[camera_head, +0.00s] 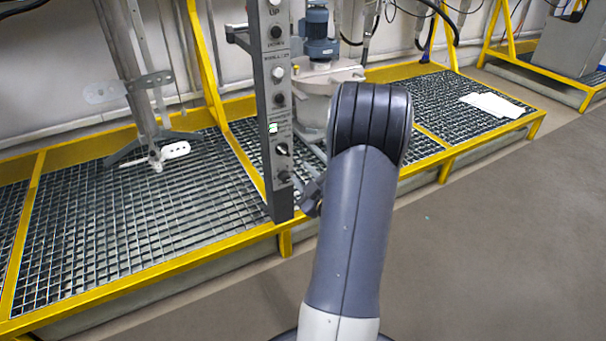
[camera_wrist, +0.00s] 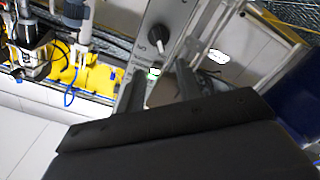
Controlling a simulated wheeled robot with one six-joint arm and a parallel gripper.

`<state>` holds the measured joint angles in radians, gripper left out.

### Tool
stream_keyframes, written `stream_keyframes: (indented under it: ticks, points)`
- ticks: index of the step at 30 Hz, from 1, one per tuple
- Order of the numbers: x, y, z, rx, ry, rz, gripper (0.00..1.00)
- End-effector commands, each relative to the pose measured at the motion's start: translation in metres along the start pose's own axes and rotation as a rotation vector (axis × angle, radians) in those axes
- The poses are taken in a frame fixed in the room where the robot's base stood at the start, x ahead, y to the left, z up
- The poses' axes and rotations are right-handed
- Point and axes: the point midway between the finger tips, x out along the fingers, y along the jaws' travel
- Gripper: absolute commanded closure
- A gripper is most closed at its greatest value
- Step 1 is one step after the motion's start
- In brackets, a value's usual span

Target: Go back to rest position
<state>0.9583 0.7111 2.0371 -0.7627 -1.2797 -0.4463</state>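The tall grey control panel (camera_head: 268,100) stands upright in the head view, with a column of knobs and buttons. A small green-lit spot (camera_head: 272,128) and a black selector knob (camera_head: 281,148) are on its lower half. In the wrist view the panel's black knob (camera_wrist: 158,38) and the green-lit spot (camera_wrist: 153,72) show just beyond my gripper (camera_wrist: 162,85). Its two dark fingers are apart with nothing seen between them. In the head view my gripper (camera_head: 312,196) is close to the panel's lower right side, partly hidden by my arm. I cannot tell whether it touches the panel.
A yellow-framed grating platform (camera_head: 180,215) runs behind the panel. A stirrer on a steel shaft (camera_head: 150,125) stands at left. A drum with a blue motor (camera_head: 318,35) is behind my arm. White sheets (camera_head: 492,105) lie on the right grating. The grey floor (camera_head: 500,230) at right is clear.

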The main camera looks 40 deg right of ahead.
Motion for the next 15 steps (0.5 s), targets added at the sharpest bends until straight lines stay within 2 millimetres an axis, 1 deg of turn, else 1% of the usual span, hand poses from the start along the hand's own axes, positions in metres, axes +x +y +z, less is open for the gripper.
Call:
stream_keyframes:
  ticks: [5, 8, 11, 15]
  points:
    - [0.005, -0.001, 0.001, 0.000, 0.001, -0.001, 0.66]
    - [0.016, -0.001, 0.001, -0.001, 0.003, -0.001, 0.66]
    - [0.032, -0.002, 0.001, -0.002, 0.004, -0.002, 0.66]
    - [0.059, -0.002, 0.002, -0.002, 0.003, -0.002, 0.66]
